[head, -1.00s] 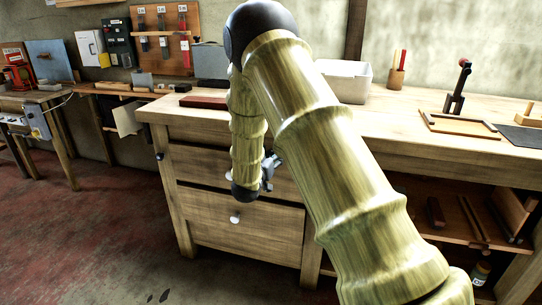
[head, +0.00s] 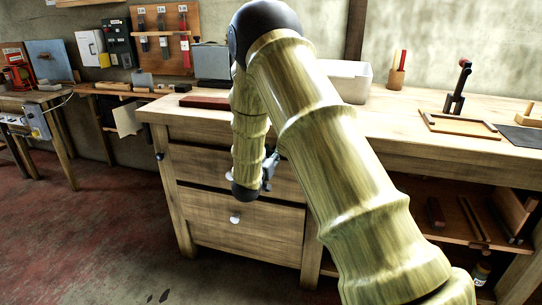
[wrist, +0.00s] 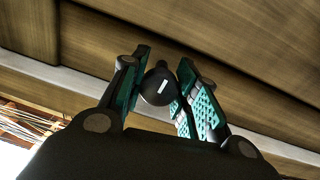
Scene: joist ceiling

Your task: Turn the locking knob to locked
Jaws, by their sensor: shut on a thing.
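The locking knob (wrist: 160,87) is round and black with a short white line on its face. In the wrist view the line leans a little right of upright. My gripper (wrist: 166,64) has its teal-padded fingers on either side of the knob and is shut on it. In the head view my gripper (head: 270,168) is at the front of the wooden workbench (head: 190,138), by the upper drawer. There my own arm hides much of the gripper, and I cannot make out the knob or any lock marking.
A lower drawer (head: 270,229) with a pale round pull (head: 235,219) is below my gripper. A dark knob (head: 159,156) is at the bench's left corner. A white bin (head: 345,80) stands on top. Open shelves are at right; the floor at left is clear.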

